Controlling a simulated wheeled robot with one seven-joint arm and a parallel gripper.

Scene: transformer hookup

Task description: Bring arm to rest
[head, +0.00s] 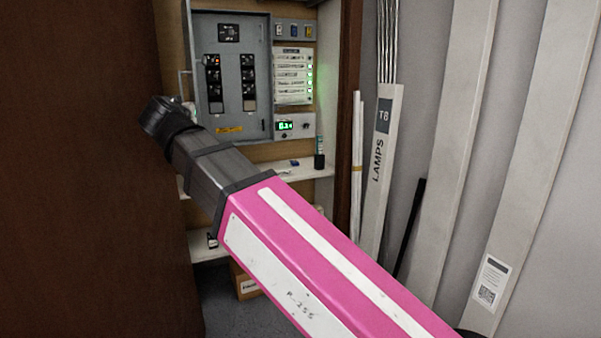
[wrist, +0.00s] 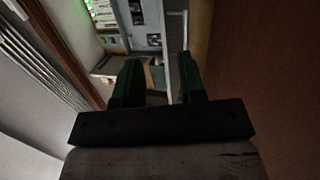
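My pink arm reaches from the lower right of the head view up and left toward an open cabinet, ending in a dark grey wrist section. My gripper's fingers cannot be made out in the head view. In the wrist view my gripper (wrist: 157,78) has two dark green fingers standing apart with a clear gap. Nothing is held between them. Beyond them are the cabinet's shelf (wrist: 107,68) and panel, seen turned over.
The grey electrical panel (head: 232,70) hangs in the cabinet beside green-lit modules (head: 293,76). A shelf (head: 300,170) is below. A brown door (head: 90,180) stands close on the left. A lamp carton (head: 381,160) and pale boards lean on the right wall. A cardboard box (head: 245,284) is on the floor.

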